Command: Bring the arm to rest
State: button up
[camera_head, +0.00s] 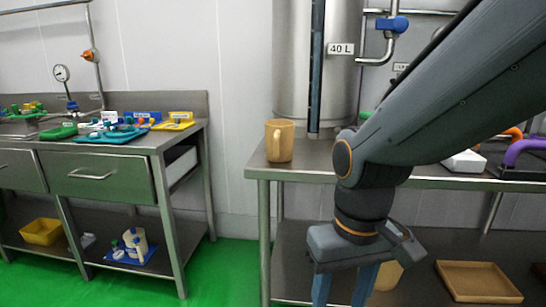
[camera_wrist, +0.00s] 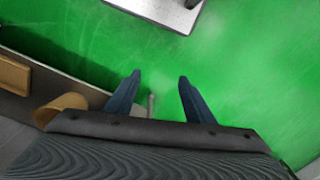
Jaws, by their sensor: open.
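My gripper (camera_head: 338,287) hangs from my arm in front of the right steel table, pointing down. It also shows in the wrist view (camera_wrist: 155,88), with its two blue fingers apart and nothing between them. Below the fingers the wrist view shows green floor and a table leg. The fingertips are cut off at the bottom of the head view. My arm crosses the upper right of the head view and hides part of the table behind it.
A tan mug (camera_head: 279,141) stands on the right table (camera_head: 310,172). A wooden tray (camera_head: 478,282) and a partly hidden tan container (camera_head: 388,276) are on its lower shelf. The left table (camera_head: 150,141) holds coloured trays and parts. Green floor (camera_head: 222,262) between the tables is clear.

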jog(key=d+r+m+p, duration=0.2)
jog(key=d+r+p, duration=0.6)
jog(key=p, duration=0.7)
jog(key=shift+s+d+r+m+h+p, duration=0.2)
jog(key=shift+r+m+h+p, duration=0.15)
jog(key=shift+r, duration=0.25)
